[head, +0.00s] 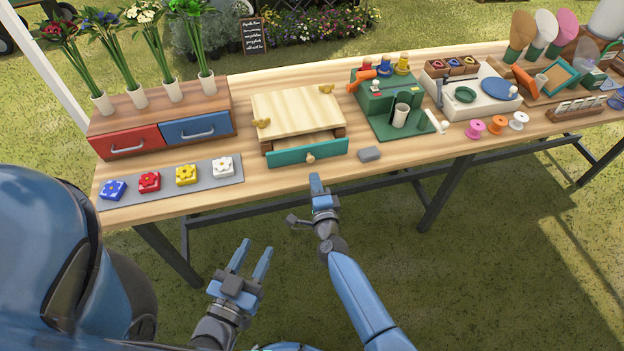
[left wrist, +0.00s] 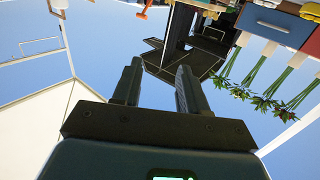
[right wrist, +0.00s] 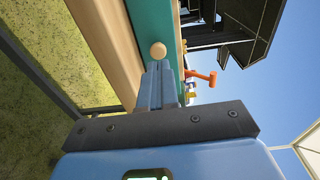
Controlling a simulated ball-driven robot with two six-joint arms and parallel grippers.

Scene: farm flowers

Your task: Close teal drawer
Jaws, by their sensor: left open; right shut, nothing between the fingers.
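The teal drawer (head: 322,150) is in the small wooden box (head: 290,104) on the table. It stands partly pulled out, with a gap between its front and the box. Its round wooden knob (head: 310,158) faces me. My right gripper (head: 316,181) is shut and empty, just in front of and below the knob. In the right wrist view the shut fingertips (right wrist: 157,68) are close to the knob (right wrist: 158,51) and the teal front (right wrist: 148,22); I cannot tell if they touch. My left gripper (head: 255,258) is open and empty, low in front of the table, away from the drawer.
A grey block (head: 369,154) lies right of the drawer. A grey mat (head: 202,172) with several coloured flower blocks lies to the left. The red and blue drawer unit (head: 160,112) stands behind it. A green machine (head: 390,105) stands to the right. The table's front edge (head: 290,183) is near my right gripper.

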